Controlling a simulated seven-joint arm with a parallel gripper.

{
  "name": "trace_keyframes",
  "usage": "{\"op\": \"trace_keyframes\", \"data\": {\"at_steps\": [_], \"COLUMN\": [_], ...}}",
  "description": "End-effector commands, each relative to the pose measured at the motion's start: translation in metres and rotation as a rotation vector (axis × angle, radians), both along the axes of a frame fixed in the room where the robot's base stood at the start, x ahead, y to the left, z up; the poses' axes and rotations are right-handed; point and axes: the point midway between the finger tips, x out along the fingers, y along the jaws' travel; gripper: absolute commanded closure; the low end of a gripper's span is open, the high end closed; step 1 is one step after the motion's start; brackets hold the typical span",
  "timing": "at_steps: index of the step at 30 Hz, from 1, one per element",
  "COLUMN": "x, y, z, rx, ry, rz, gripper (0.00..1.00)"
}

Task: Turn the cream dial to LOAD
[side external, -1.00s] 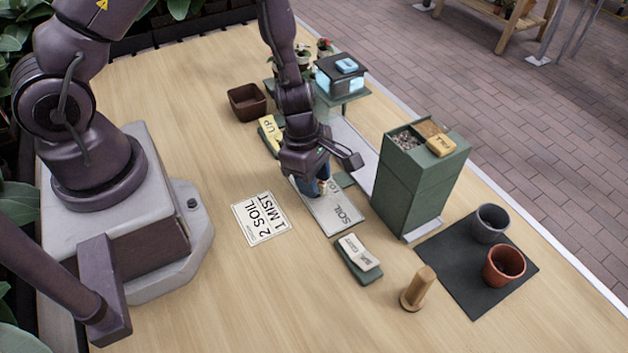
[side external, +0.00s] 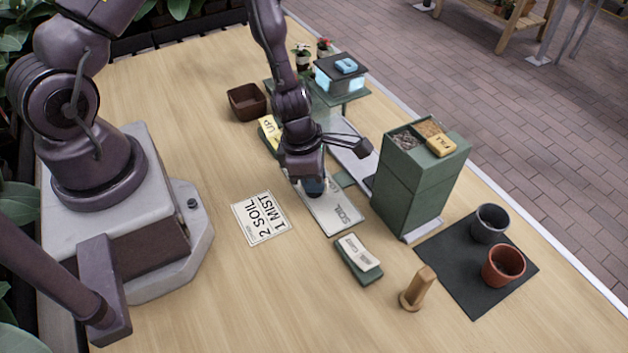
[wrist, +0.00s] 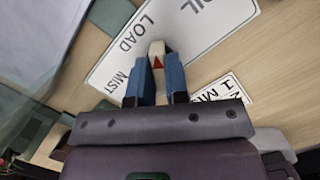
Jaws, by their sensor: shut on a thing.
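The cream dial (wrist: 157,57) sits on a white label plate and carries a red arrow. The plate (side external: 330,214) lies flat on the table and reads SOIL, LOAD and MIST in the wrist view (wrist: 185,32). The arrow points up in the wrist view, between the LOAD text at upper left and SOIL at upper right; MIST is at lower left. My gripper (wrist: 156,78) is shut on the dial, with a blue finger on each side. In the side external view my gripper (side external: 314,186) is low over the plate's far end and hides the dial.
A green hopper box (side external: 415,185) stands close to the right of the plate. A white card (side external: 261,218) reads 2 SOIL 1 MIST. A green block with a pale top (side external: 359,257), a wooden peg (side external: 417,290) and two pots on a dark mat (side external: 460,268) are nearer the front.

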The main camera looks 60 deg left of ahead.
Motion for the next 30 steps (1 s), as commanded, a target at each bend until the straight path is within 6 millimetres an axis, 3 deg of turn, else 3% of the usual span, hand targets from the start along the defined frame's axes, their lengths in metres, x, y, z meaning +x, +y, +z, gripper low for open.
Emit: {"op": "trace_keyframes", "data": {"at_steps": [13, 24, 30], "x": [0.0001, -0.0001, -0.0001], "y": [0.0006, 0.0004, 0.0008], "z": [-0.0003, -0.0004, -0.0003], "rx": [0.002, 0.003, 0.002], "ry": [0.0, 0.001, 0.0], "rz": [0.109, 0.569, 0.604], "gripper": [0.92, 0.92, 0.92]}}
